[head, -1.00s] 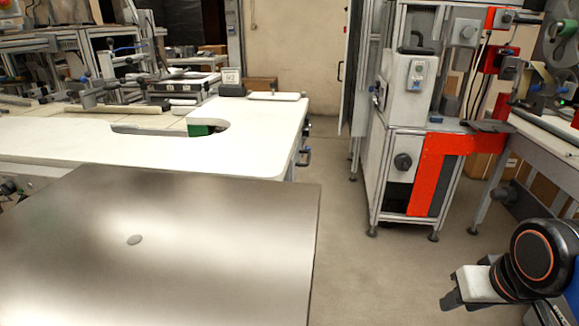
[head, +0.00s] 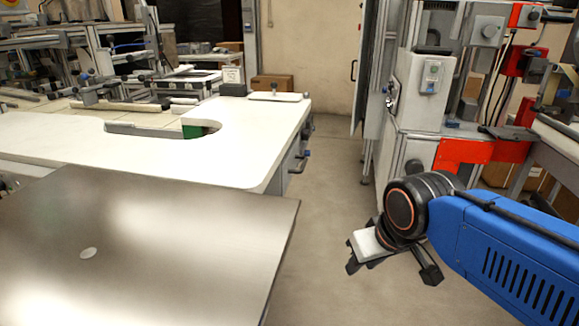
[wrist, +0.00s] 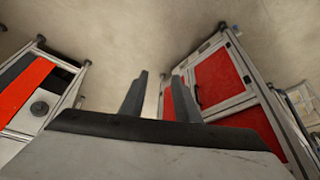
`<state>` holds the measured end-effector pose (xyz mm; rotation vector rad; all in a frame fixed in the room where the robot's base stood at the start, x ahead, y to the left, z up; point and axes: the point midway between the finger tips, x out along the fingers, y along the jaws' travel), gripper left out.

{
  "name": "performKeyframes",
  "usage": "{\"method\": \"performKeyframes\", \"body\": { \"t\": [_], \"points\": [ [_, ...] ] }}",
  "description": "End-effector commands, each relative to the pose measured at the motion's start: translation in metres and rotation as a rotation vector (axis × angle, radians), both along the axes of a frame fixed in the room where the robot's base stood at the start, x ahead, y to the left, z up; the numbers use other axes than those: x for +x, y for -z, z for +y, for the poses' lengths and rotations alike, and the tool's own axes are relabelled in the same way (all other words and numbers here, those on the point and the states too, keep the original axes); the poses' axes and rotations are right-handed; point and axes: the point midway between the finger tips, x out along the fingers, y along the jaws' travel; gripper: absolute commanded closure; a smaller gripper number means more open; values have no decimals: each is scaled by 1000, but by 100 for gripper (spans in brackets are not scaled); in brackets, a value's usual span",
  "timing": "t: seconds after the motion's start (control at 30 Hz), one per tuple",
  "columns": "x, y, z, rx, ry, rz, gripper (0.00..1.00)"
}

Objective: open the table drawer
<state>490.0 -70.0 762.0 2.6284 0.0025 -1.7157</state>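The white table (head: 240,140) is at the left centre of the head view. Its right side (head: 291,160) is seen at a steep angle, with small dark and blue handle-like parts (head: 300,155). I cannot make out a drawer front there or tell whether one is open. My gripper (head: 390,270) is over the floor, to the right of the table and apart from it. In the wrist view its two dark fingers (wrist: 159,92) stand apart with nothing between them. Beyond them the wrist view shows a grey-framed unit with red panels (wrist: 218,78) and a dark handle.
A machine with red parts and grey framing (head: 430,100) stands at the right, behind my blue arm. A metal plate (head: 150,240) fills the lower left. A floor aisle (head: 330,170) lies open between table and machine. A cardboard box (head: 272,83) is at the back wall.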

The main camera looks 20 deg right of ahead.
Motion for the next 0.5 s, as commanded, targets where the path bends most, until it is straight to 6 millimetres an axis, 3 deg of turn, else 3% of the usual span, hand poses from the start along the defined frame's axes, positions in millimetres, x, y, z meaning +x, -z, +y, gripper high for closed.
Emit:
{"method": "performKeyframes", "body": {
  "t": [0.17, 0.5],
  "points": [
    [10, -15, 0, 11, 18, 13, 72],
    [89, -118, 4, 102, 158, 108, 72]
  ]
}}
